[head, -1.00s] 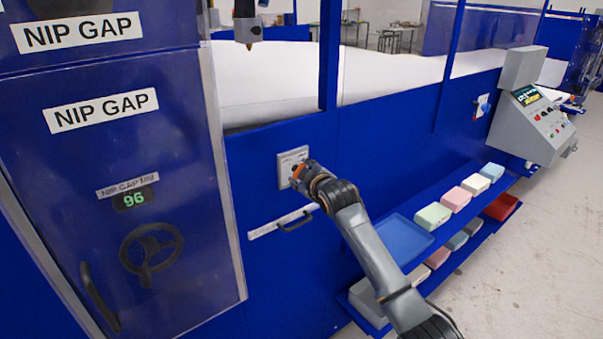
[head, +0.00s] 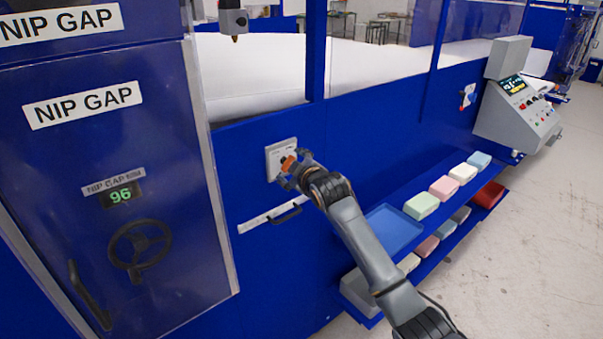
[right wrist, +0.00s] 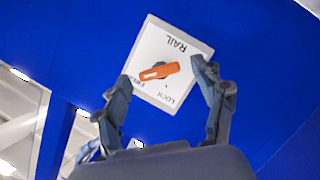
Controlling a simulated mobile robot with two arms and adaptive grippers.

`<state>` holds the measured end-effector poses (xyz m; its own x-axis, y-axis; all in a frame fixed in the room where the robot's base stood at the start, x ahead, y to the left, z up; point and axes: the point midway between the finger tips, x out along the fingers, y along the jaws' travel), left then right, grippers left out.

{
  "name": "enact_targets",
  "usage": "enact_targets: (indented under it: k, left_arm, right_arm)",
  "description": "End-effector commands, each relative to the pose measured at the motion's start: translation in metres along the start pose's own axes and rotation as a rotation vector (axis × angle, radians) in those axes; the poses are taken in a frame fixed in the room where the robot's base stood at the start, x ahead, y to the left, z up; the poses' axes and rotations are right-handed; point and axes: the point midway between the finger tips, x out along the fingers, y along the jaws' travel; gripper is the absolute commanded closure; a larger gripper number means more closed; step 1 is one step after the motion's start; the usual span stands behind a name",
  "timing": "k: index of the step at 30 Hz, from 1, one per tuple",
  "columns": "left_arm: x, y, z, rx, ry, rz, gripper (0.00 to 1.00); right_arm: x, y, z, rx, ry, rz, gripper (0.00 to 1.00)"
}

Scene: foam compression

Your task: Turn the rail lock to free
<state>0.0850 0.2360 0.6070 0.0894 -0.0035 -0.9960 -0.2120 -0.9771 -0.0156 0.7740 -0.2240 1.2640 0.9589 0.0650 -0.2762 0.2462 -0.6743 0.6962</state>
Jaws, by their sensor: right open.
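The rail lock is a white square plate (head: 271,163) on the blue machine side, with an orange knob (head: 289,163). In the right wrist view the plate (right wrist: 180,90) reads RAIL, FREE and LOCK, seen rotated. The orange knob (right wrist: 158,72) lies slantwise, and its white-marked end points toward the partly hidden word FREE. My right gripper (right wrist: 160,85) is open, its two fingers apart on either side of the plate's lower part in that view. No finger visibly touches the knob. In the head view the right gripper (head: 287,170) is in front of the plate. My left gripper is not in view.
A dark handle on a white strip (head: 262,219) is just below the plate. A blue tray (head: 390,228) and several foam blocks sit on shelves to the right. The NIP GAP cabinet (head: 60,190) stands at left, a control console (head: 520,110) at far right.

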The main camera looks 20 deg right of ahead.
Motion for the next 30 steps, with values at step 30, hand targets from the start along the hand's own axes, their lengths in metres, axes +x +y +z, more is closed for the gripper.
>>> enact_targets:
  k: [30]
  left_arm:
    - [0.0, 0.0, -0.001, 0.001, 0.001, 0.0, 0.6]
  right_arm:
    - [-0.106, 0.0, 0.001, 0.001, -0.001, -0.001, 0.3]
